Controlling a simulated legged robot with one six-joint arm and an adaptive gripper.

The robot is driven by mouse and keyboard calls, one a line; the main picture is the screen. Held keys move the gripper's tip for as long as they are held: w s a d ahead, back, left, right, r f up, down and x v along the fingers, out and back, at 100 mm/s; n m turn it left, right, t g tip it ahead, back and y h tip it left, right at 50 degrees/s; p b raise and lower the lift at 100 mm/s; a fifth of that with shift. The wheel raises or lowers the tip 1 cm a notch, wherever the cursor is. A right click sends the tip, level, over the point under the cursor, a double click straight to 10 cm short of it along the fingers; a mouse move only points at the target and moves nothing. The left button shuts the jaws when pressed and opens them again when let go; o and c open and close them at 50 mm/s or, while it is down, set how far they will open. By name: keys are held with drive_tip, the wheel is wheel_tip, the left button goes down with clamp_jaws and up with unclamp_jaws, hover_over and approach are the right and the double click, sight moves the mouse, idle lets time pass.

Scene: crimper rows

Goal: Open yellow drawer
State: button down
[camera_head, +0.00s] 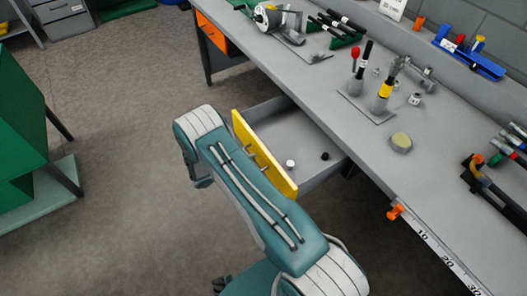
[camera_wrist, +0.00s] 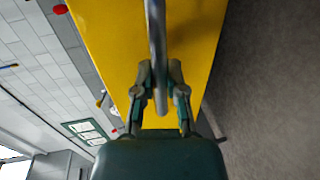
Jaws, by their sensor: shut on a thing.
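The yellow drawer (camera_head: 268,158) stands open under the grey workbench. Its yellow front is pulled away from the bench and its grey inside shows, with a small white thing (camera_head: 290,163) and a small black thing (camera_head: 325,156) in it. In the wrist view the yellow front (camera_wrist: 112,30) fills the middle. A grey bar handle (camera_wrist: 156,35) runs along it. My gripper (camera_wrist: 160,100) is shut on this handle, one finger on each side. In the head view my teal arm reaches to the drawer front and hides the gripper.
The workbench (camera_head: 330,90) carries a tool holder (camera_head: 367,105), a blue rack (camera_head: 468,55) and several tools. An orange drawer (camera_head: 212,33) is at the far left end of the bench. A green cabinet (camera_head: 25,130) stands at the left. The floor (camera_head: 130,110) between is clear.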

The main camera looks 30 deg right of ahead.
drive_tip(key=shift+s+a+f, duration=0.15)
drive_tip(key=shift+a, duration=0.55)
drive_tip(key=shift+s+a+f, duration=0.1)
drive_tip(key=shift+a, duration=0.6)
drive_tip(key=c, duration=0.7)
unclamp_jaws()
drive_tip(key=shift+w+r, duration=0.1)
